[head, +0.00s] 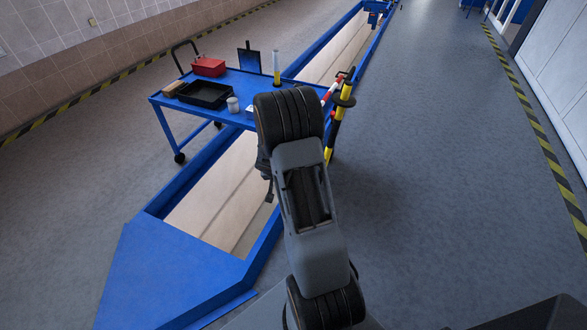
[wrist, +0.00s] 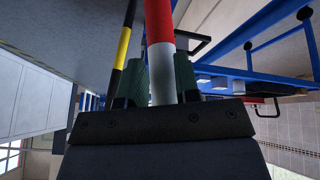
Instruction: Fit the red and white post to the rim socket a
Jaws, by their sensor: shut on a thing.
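The red and white post (wrist: 160,55) runs between the two green-padded fingers of my gripper (wrist: 161,75) in the wrist view. The fingers are shut on it. In the head view a short length of the post (head: 331,90) shows just past my arm, which hides the gripper and the rest of the post. A yellow and black post (head: 337,118) with a dark disc near its top stands close by; it also shows beside the held post in the wrist view (wrist: 123,45). I cannot make out rim socket a in either view.
A blue trolley (head: 160,99) straddles the pit, carrying a black tray (head: 205,94), a red box (head: 208,66), a white cup (head: 233,104) and a yellow and white post (head: 276,67). The blue pit rim (head: 262,242) surrounds the opening. The grey floor at right is clear.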

